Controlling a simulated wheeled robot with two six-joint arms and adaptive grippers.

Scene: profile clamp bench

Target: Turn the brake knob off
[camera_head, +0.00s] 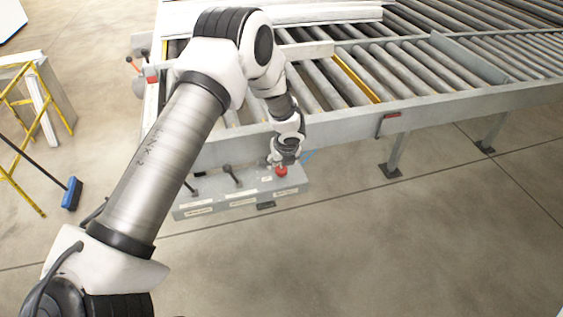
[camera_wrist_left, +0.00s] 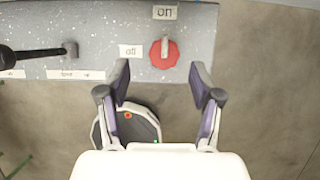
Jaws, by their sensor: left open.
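The red brake knob (camera_head: 281,171) sits at the right end of the grey control box (camera_head: 222,205). In the left wrist view the knob (camera_wrist_left: 172,56) is round with a scalloped edge, and its pale pointer bar is upright toward the "on" label (camera_wrist_left: 165,12). The "off" label (camera_wrist_left: 131,51) is to the left of the knob. My left gripper (camera_head: 279,160) is at the knob in the head view. In the wrist view its two fingers (camera_wrist_left: 160,70) are open and apart, one on each side below the knob, with nothing between the pads. My right gripper is not in view.
Black levers (camera_head: 231,174) stand on the box left of the knob; one lever (camera_wrist_left: 32,53) shows in the wrist view. The roller conveyor's frame (camera_head: 345,119) runs behind the box. A yellow stand (camera_head: 20,100) and a blue broom (camera_head: 72,193) are at left. The front floor is clear.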

